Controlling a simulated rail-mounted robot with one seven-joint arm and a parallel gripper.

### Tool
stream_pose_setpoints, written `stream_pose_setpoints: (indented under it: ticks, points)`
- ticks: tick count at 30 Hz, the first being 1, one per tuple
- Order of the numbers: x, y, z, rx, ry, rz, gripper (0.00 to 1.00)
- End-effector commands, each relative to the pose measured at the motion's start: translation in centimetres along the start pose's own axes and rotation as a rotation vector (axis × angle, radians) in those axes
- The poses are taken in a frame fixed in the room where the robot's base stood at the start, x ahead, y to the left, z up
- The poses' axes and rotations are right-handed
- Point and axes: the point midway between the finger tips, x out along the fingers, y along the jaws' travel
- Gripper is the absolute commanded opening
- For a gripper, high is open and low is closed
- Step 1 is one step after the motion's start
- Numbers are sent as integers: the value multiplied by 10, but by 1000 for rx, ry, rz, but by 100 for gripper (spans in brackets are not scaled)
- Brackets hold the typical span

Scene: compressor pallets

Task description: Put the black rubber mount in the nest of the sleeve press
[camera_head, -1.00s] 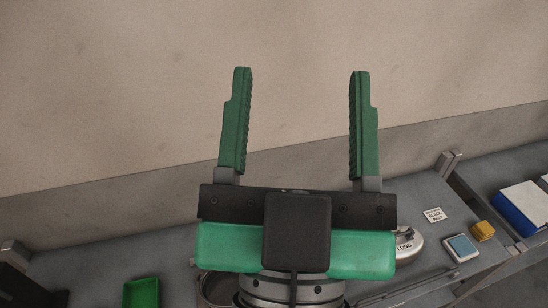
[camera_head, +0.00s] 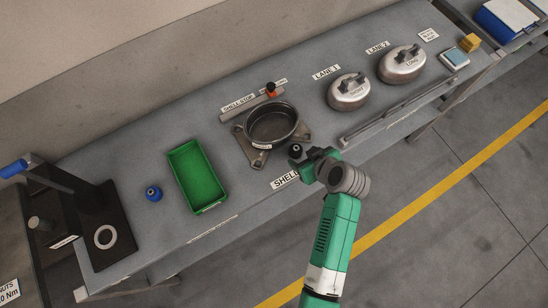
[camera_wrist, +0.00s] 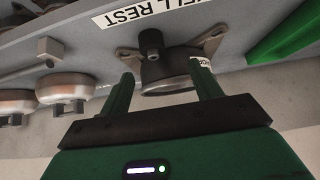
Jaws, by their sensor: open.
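The black rubber mount (camera_head: 296,150) is a small dark cylinder at the front right of the metal shell, by one of its feet. In the wrist view the mount (camera_wrist: 150,42) shows in front of the shell, between the lines of my fingers and beyond their tips. My gripper (camera_wrist: 165,88) is open and empty. In the head view my gripper (camera_head: 301,163) is low over the bench's front edge, close to the mount. The sleeve press (camera_head: 68,200) stands at the far left, with a blue handle and a pale ring (camera_head: 106,237) on its black base.
The shell (camera_head: 272,125) sits on the bench beside a green tray (camera_head: 198,176). A blue mount (camera_head: 153,193) stands between tray and press. Two domed covers (camera_head: 349,92) (camera_head: 402,65) are to the right, behind a metal rail (camera_head: 400,112).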

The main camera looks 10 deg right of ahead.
Motion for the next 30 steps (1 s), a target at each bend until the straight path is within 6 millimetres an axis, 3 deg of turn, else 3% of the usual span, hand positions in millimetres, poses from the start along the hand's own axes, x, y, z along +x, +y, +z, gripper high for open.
stream_pose_setpoints:
  ticks: [4,14,22,30]
  points:
    - [2,0,2,0,-2,-4,63]
    - [32,1,1,-2,0,-2,63]
    - [75,6,4,-1,-1,-2,63]
    - [78,6,3,-1,-1,-1,62]
